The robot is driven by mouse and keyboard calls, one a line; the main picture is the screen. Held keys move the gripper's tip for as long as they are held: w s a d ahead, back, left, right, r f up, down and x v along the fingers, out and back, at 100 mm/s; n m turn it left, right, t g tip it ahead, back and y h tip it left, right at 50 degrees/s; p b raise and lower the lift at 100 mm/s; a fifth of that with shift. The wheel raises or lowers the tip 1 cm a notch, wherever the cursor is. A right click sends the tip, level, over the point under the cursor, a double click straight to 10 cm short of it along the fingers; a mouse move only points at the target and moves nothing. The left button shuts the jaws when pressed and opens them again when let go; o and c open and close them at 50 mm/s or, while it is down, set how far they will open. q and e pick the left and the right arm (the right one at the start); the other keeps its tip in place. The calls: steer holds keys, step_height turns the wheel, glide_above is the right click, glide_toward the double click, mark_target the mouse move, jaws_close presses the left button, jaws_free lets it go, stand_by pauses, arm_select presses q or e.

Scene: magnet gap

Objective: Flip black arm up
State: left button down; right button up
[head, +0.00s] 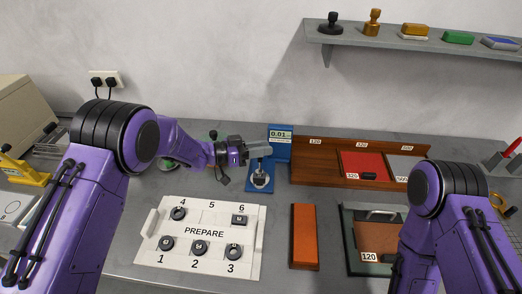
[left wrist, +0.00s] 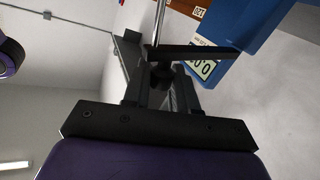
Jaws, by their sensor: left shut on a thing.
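The blue gauge (head: 279,148) stands at the back middle of the table, its display reading about 0.01, with a silver round part (head: 260,181) at its front. My left gripper (head: 258,151) is above that part, beside the display. In the left wrist view my left gripper (left wrist: 160,82) is shut on the black arm (left wrist: 200,51), a dark bar lying across the fingertips to the right. A thin silver rod (left wrist: 160,20) rises beyond it. The blue gauge body (left wrist: 240,25) shows at the upper right. In the head view the gripper hides the black arm. My right gripper does not show.
A white PREPARE board (head: 204,232) with several round black pieces lies in front of the gauge. An orange block (head: 304,236) and a framed tray (head: 350,240) are to its right. A brown rack (head: 315,172) stands behind them. A shelf (head: 420,42) hangs on the wall.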

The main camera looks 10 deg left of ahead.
arm_select(q)
steer(key=shift+w+r+b, duration=0.55)
steer(key=shift+w+r, duration=0.45)
steer(key=shift+r, duration=0.2)
steer(key=c, duration=1)
jaws_free()
steer(key=shift+w, duration=0.1)
steer(key=shift+w+f, duration=0.2)
steer(key=shift+s+a, duration=0.25)
steer(key=shift+a, duration=0.05)
steer(key=b+v, duration=0.3)
steer(key=v, duration=0.7)
steer(key=shift+w, duration=0.1)
